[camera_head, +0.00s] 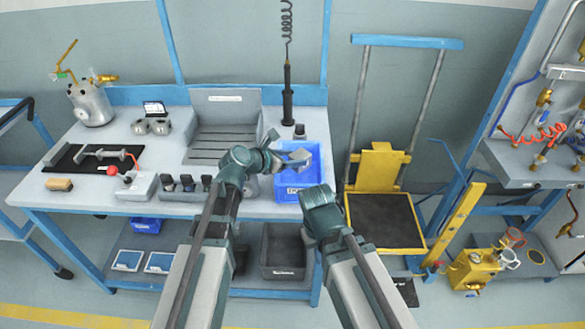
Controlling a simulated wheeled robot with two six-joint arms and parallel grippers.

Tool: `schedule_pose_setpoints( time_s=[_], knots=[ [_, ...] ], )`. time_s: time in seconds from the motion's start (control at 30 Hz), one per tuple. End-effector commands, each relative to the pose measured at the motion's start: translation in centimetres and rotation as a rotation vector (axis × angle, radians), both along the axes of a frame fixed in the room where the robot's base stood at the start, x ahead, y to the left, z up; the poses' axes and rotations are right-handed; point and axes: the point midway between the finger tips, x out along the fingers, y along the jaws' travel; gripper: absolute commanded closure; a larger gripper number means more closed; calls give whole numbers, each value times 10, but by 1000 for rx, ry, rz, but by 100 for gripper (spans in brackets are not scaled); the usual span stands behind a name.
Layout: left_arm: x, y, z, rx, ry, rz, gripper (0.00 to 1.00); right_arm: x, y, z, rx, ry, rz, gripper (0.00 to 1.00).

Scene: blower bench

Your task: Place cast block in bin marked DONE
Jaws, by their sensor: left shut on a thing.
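The blue bin (314,178) stands at the right end of the workbench, with a pale label (297,192) on its front that is too small to read surely. My left gripper (277,151) reaches over the bin from the left. It is shut on a grey block (299,157), which is over the bin's opening and partly covered by the fingers. I cannot tell whether the block touches the bin. My right arm ends low in front of the bin's right side, and its gripper fingers do not show.
A grey open-fronted tray (223,117) stands left of the bin. A dark tool (287,95) hangs on a coiled cord behind the bin. A yellow cart (379,165) stands right of the bench.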

Motion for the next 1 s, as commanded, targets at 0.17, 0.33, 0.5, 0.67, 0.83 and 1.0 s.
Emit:
schedule_pose_setpoints(
  time_s=[0.17, 0.33, 0.5, 0.67, 0.83, 1.0],
  knots=[
    [0, 0, -27, -1, 0, 0, 100, 0, 0, -27, 0, 0, 0, 100],
    [0, 0, -25, -1, 0, 0, 100, 0, 0, -26, 0, 0, 0, 100],
    [0, 0, -26, -1, 0, 0, 100, 0, 0, -26, 0, 0, 0, 100],
    [0, 0, -32, -1, 0, 0, 100, 0, 0, -32, 0, 0, 0, 100],
    [0, 0, -36, -1, 0, 0, 100, 0, 0, -37, 0, 0, 1, 100],
    [0, 0, -38, -1, 1, 0, 100, 0, 0, -37, 0, 0, 1, 100]
  ],
)
